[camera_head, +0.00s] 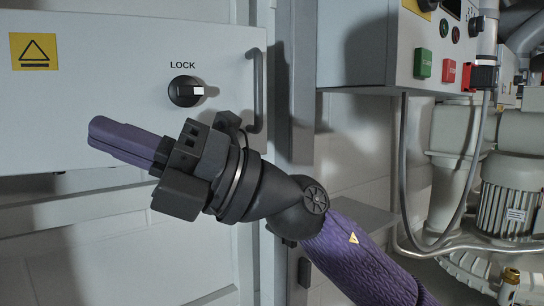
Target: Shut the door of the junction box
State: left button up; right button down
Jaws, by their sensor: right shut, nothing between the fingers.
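The junction box (120,60) fills the upper left, a pale grey case with its front towards me. Contact cannot be told. My left gripper is out of view.
A grey control box (370,50) with a green button (423,64) and a red button (449,71) hangs at the upper right. A grey post stands between the boxes. Pipes and a blower motor (508,200) stand at the far right. Pale wall panels lie below the junction box.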

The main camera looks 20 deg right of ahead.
jog(key=s+r+n+h, duration=0.1)
jog(key=n+h, duration=0.3)
jog(key=h, duration=0.1)
jog(key=m+t+h, duration=0.7)
jog(key=t+h, duration=0.4)
jog(key=h, duration=0.3)
send_near(261, 94)
jog(key=shift+g, duration=0.3)
jog(key=p+x, duration=0.3)
jog(key=x, duration=0.3)
jog(key=shift+w+a+f, duration=0.1)
jog(key=shift+w+a, duration=0.05)
jog(key=shift+w, duration=0.4)
